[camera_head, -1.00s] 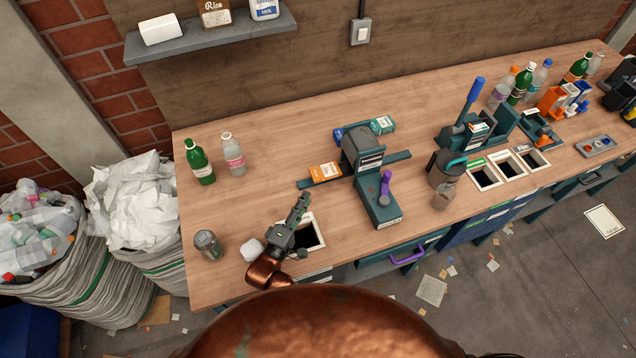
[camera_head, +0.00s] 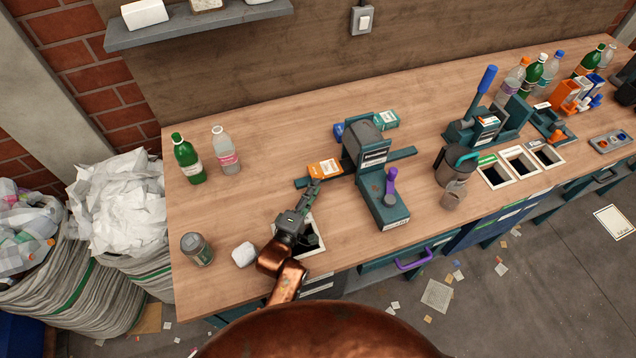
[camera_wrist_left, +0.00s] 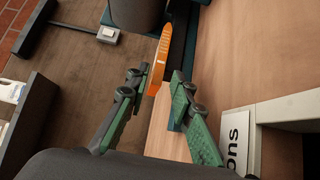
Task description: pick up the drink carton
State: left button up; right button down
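An orange carton (camera_head: 325,168) with a pale label lies on the dark strip left of the grey-and-teal machine. It also shows edge-on in the left wrist view (camera_wrist_left: 161,60), ahead of and between the fingers. My left gripper (camera_head: 313,186) is just in front of the carton, toward the table's near side. In the left wrist view the two green fingers (camera_wrist_left: 156,88) stand apart with nothing clearly held. Whether a finger touches the carton cannot be told. My right gripper is not in view.
The machine (camera_head: 368,150) stands right of the carton, with a teal box (camera_head: 385,120) behind it. A square opening (camera_head: 316,222) lies under my left arm. A white block (camera_head: 244,254), a grey can (camera_head: 196,248), and green (camera_head: 189,160) and clear (camera_head: 226,152) bottles stand left.

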aim_at(325, 169)
pick_arm(q)
jog(key=shift+w+d+r, duration=0.15)
jog(key=shift+w+d, duration=0.1)
jog(key=shift+w, duration=0.2)
jog(key=shift+w+d, duration=0.3)
jog(key=shift+w, duration=0.3)
grip_shut()
